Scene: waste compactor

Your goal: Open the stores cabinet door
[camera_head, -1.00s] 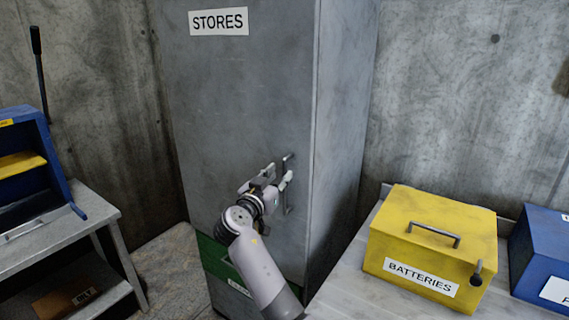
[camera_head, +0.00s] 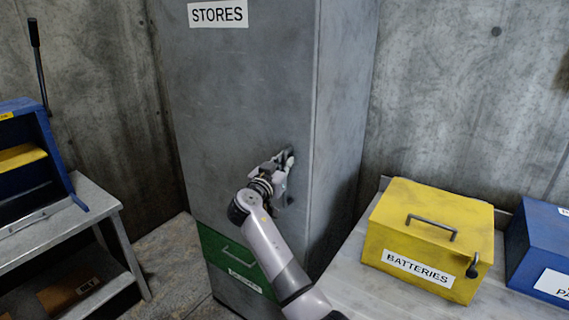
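The grey stores cabinet (camera_head: 235,110) stands upright in the middle of the head view with a white STORES label near its top. Its door looks shut, with no gap showing. My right gripper (camera_head: 284,161) is at the door's handle, near the right front edge. The gripper covers nearly all of the handle, and I cannot tell whether its fingers are closed on it. My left gripper is not in view.
A yellow BATTERIES box (camera_head: 425,225) and a blue box (camera_head: 540,250) stand on the bench (camera_head: 350,280) at the right. A grey stand (camera_head: 50,235) with a blue lever machine (camera_head: 55,165) is at the left.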

